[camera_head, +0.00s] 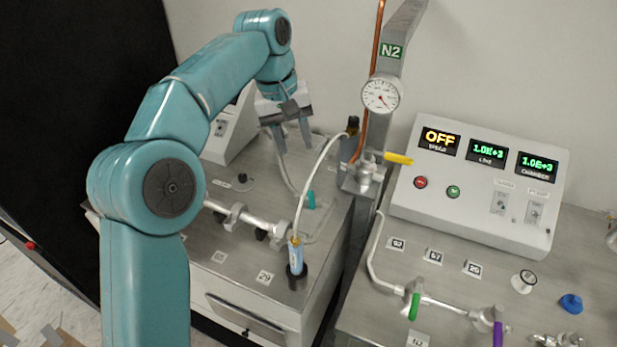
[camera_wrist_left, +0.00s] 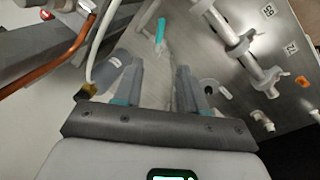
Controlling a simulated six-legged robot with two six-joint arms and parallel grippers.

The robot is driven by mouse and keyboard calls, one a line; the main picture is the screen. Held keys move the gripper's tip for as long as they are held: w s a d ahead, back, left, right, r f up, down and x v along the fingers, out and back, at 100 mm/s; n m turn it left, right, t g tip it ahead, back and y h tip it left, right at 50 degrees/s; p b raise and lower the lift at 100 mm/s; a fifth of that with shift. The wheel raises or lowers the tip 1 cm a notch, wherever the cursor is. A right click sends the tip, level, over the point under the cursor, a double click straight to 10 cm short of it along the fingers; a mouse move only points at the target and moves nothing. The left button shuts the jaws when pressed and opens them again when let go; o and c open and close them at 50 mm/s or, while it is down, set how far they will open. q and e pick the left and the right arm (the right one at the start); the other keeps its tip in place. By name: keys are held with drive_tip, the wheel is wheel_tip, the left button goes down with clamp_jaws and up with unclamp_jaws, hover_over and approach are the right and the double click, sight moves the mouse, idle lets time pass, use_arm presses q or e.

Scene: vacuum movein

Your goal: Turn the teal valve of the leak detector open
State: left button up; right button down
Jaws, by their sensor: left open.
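The teal valve handle (camera_head: 311,200) is small and stands on the left steel bench, beside a thin curved line. It also shows in the left wrist view (camera_wrist_left: 160,30), beyond the fingertips. My left gripper (camera_head: 294,149) is open and empty, pointing down above the bench, behind and a little left of the handle in the head view. In the wrist view the two fingers (camera_wrist_left: 158,68) are apart with bare bench between them. They do not touch the handle. A pale console (camera_head: 228,135) behind my left arm is partly hidden. My right gripper is not in view.
A steel pipe (camera_head: 240,215) with clamps runs along the left bench, near a blue-labelled tube (camera_head: 296,258) and white hose (camera_head: 318,168). A copper pipe (camera_head: 371,60), gauge (camera_head: 381,95) and yellow handle (camera_head: 398,158) stand right. A control panel (camera_head: 470,225) reads OFF.

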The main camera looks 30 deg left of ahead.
sight(311, 199)
use_arm(q)
drive_tip(key=f, duration=0.5)
drive_tip(key=w+d+f+b, duration=0.1)
drive_tip(key=f, duration=0.4)
drive_tip(key=d+f+b, duration=0.1)
drive_tip(key=f, duration=0.4)
drive_tip(key=shift+w+d+f, duration=0.1)
drive_tip(key=shift+w+d, duration=0.15)
drive_tip(key=shift+w, duration=0.1)
drive_tip(key=shift+f, duration=0.25)
drive_tip(key=shift+s+d, duration=0.15)
drive_tip(key=shift+f, duration=0.1)
drive_tip(key=shift+c, duration=1)
clamp_jaws()
